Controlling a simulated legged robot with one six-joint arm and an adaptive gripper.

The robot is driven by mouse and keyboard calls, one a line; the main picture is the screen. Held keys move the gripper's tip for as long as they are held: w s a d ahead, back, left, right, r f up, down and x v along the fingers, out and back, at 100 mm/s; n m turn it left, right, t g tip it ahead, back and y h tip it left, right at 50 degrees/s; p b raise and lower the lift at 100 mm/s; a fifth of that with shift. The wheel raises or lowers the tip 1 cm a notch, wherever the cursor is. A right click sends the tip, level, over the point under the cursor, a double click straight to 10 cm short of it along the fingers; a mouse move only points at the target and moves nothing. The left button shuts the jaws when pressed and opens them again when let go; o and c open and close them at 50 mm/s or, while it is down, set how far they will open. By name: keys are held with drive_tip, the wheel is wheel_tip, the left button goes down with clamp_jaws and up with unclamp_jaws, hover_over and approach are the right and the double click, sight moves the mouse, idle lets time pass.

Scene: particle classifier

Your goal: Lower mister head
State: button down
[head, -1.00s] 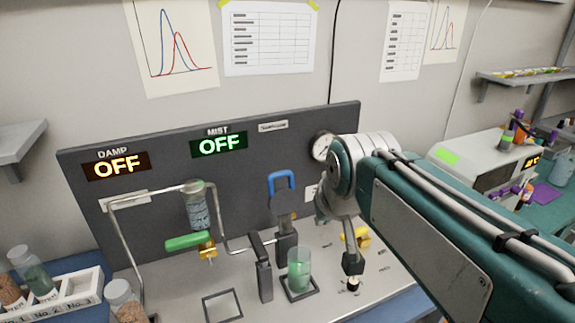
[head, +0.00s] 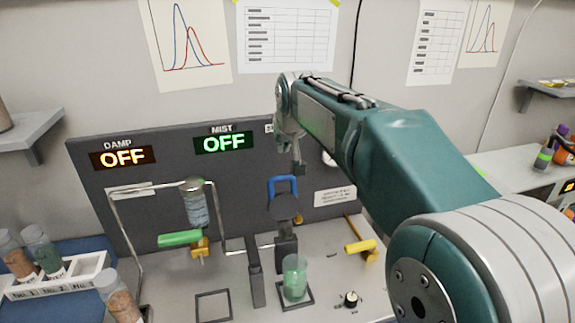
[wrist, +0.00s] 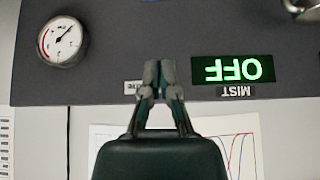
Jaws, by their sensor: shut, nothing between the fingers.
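The mister head appears to be the dark round piece (head: 284,207) with a blue loop handle (head: 283,186), mounted on a dark post at the panel's middle. A clear beaker of green liquid (head: 295,278) stands below it, slightly right, on a square-outlined spot. My gripper (head: 299,170) hangs just above and right of the blue handle in the head view, apart from it as far as I can tell. In the wrist view my gripper (wrist: 159,68) is shut and empty in front of the panel.
The MIST display (head: 224,143) and DAMP display (head: 122,158) both read OFF. A pressure gauge (wrist: 62,41) is on the panel. A vial rack (head: 60,278) stands far left.

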drive_tip(key=d+x, duration=0.1)
drive_tip(key=x, duration=0.9)
drive_tip(key=s, duration=0.4)
drive_tip(key=shift+a+r, duration=0.15)
drive_tip(key=shift+r, duration=0.05)
drive_tip(key=shift+s, duration=0.1)
